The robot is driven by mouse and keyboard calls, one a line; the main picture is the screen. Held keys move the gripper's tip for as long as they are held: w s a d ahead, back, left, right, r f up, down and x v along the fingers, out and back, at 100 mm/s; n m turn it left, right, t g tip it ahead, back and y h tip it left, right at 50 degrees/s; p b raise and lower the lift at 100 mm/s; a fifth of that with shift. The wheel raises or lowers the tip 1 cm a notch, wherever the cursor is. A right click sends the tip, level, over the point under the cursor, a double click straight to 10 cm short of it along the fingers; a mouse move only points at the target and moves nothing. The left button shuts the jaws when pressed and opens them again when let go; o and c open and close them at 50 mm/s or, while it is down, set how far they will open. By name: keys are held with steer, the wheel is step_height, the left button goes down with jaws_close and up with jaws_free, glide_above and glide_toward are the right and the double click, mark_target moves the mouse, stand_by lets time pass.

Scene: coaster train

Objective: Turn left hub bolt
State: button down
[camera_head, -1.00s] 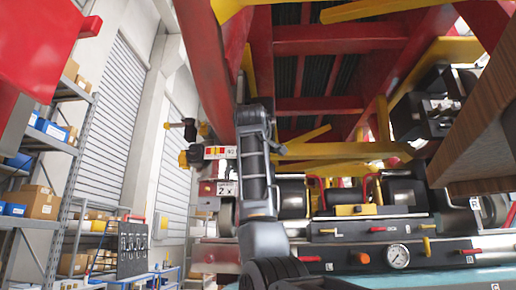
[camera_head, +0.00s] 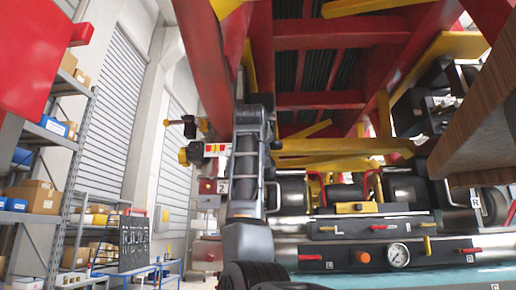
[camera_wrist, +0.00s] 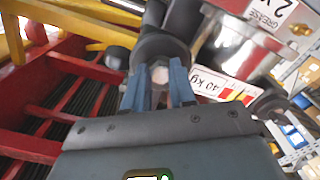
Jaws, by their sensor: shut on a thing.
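In the wrist view the pale hex head of the left hub bolt (camera_wrist: 160,73) sits in front of a dark round hub (camera_wrist: 158,48). My gripper (camera_wrist: 162,80) has its two blue-grey fingers on either side of the bolt head and is shut on it. The fingers hide the sides of the bolt. In the head view my arm rises in front of the train's left side, and the bolt and fingertips are hidden behind it.
A label with red and yellow blocks (camera_wrist: 235,95) and a metal cylinder with a grease label (camera_wrist: 268,15) are close right of the fingers. Red frame beams (camera_wrist: 60,110) lie left.

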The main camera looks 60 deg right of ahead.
steer(key=shift+f, duration=0.15)
steer(key=c, duration=0.9)
jaws_free()
steer(key=shift+a, duration=0.1)
steer(key=shift+b+v, duration=1.35)
steer(key=shift+v, duration=2.5)
